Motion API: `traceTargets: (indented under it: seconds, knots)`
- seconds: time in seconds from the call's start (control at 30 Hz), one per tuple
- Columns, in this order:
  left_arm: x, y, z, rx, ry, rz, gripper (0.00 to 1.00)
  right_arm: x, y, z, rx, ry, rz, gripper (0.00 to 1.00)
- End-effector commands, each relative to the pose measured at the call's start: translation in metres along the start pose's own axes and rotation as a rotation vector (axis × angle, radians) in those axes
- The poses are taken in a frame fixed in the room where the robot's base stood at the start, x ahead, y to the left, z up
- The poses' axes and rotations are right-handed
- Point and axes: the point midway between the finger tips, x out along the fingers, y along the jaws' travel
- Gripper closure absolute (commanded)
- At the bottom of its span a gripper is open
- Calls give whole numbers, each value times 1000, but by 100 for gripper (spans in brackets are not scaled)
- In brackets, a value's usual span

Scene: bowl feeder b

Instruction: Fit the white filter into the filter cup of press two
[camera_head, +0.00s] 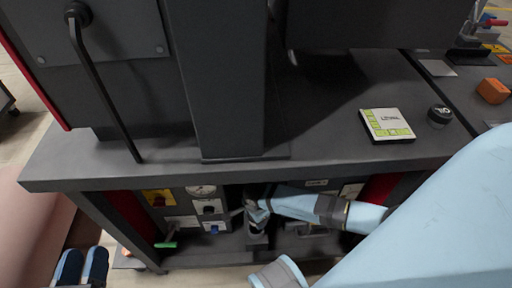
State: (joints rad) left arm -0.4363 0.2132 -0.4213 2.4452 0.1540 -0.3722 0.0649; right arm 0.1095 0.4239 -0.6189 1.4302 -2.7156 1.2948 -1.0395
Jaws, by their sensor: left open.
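I cannot make out the white filter or the filter cup. A large dark machine with a thick column (230,90) stands on the table; I cannot tell whether it is press two.
The dark tabletop (330,130) carries a white and green box (387,124), a round black tin (439,115) and an orange block (492,91). A black lever (105,95) hangs at the left. The table edge lies above my gripper. Two dark blue objects (68,267) show at bottom left.

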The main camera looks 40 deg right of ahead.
Motion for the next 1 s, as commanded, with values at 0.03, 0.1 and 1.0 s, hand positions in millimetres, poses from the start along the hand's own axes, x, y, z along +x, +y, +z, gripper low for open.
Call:
traceTargets:
  seconds: [0.03,0.1,1.0]
  knots:
    - [1,-2,9,1,-17,1,59,9,0,-1,0,1,-1,62]
    - [1,-3,16,0,-40,3,59,16,-1,-1,1,1,-1,62]
    - [2,-9,42,25,-131,19,59,48,-1,-1,1,1,-1,62]
